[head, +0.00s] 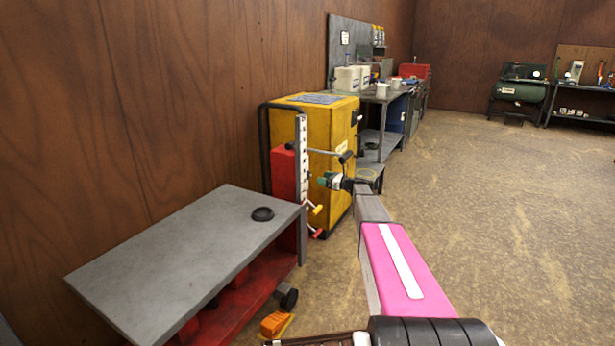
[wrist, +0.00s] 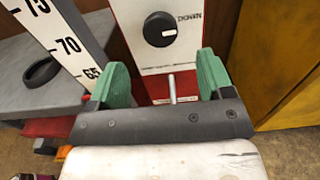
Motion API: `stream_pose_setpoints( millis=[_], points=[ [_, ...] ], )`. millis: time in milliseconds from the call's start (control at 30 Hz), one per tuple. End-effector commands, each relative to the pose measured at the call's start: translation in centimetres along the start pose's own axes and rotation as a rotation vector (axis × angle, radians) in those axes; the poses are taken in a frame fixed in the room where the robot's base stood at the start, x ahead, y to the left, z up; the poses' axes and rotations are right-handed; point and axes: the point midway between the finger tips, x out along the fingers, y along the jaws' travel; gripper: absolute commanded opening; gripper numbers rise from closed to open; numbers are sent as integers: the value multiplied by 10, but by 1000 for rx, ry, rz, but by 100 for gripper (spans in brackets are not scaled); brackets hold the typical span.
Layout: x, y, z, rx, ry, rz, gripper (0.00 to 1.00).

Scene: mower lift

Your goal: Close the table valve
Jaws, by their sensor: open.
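A round black knob (wrist: 160,29) with a white mark sits on a pale panel (wrist: 190,62) of the red column; lettering beside it seems to read DOWN. I take this knob as the table valve. It does not show clearly in the head view. The lift table (head: 180,255) has a grey top and red base. My gripper (wrist: 163,65) has green fingers spread apart, with nothing held between them. The knob lies ahead of them, apart from the fingertips. My gripper (head: 328,181) reaches towards the column in the head view.
A numbered scale (wrist: 60,35) stands left of the panel. A yellow cabinet (head: 328,125) stands behind the red column (head: 286,172). A black round piece (head: 262,214) lies on the tabletop. An orange block (head: 274,323) is on the floor. Open floor lies to the right.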

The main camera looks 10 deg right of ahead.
Motion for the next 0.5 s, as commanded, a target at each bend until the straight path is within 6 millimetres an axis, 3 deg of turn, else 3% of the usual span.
stream_pose_setpoints(
  millis=[500],
  points=[
    [84,0,-1,-3,2,3,74]
  ],
)
